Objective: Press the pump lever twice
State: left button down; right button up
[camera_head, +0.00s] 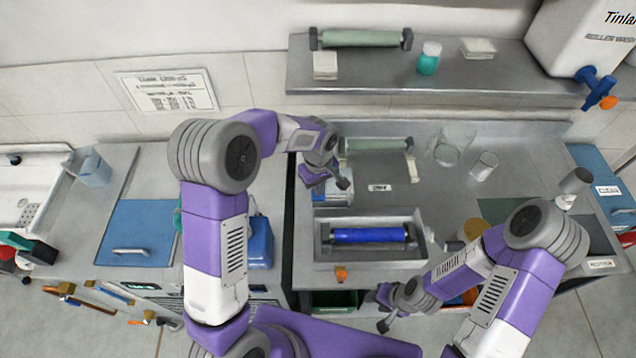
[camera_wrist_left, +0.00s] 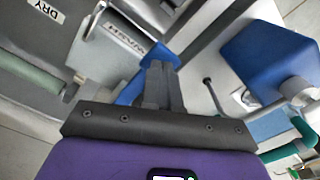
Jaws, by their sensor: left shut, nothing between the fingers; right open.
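My left gripper (camera_head: 343,184) is shut and empty, low over the left part of the steel counter, above a pale container (camera_head: 335,197) that it partly hides. In the left wrist view its closed fingers (camera_wrist_left: 160,78) stand in front of a blue part (camera_wrist_left: 134,90), beside a grey box labelled WASH (camera_wrist_left: 125,40). This blue part may be the pump lever, but the fingers cover much of it, and I cannot tell whether they touch it. My right gripper (camera_head: 384,310) is open and empty, in front of the counter's front edge.
A steel tray (camera_head: 322,254) with a blue roller (camera_head: 368,235) lies in front of the left gripper. A green roller (camera_head: 375,145) and clear glass vessels (camera_head: 453,150) stand behind. A blue container (camera_head: 259,241) is at the left, across a gap. A shelf (camera_head: 440,75) runs along the back.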

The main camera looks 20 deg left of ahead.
pick_arm(q)
jog(key=shift+f+b, duration=1.05)
jog(key=shift+f, duration=0.4)
jog(key=shift+r, duration=0.1)
jog(key=shift+r+p, duration=1.25)
jog(key=shift+r, duration=0.6)
jog(key=shift+f, duration=0.2)
jog(key=shift+f+b, duration=1.6)
jog(key=shift+f, duration=0.25)
jog(key=shift+r, duration=0.1)
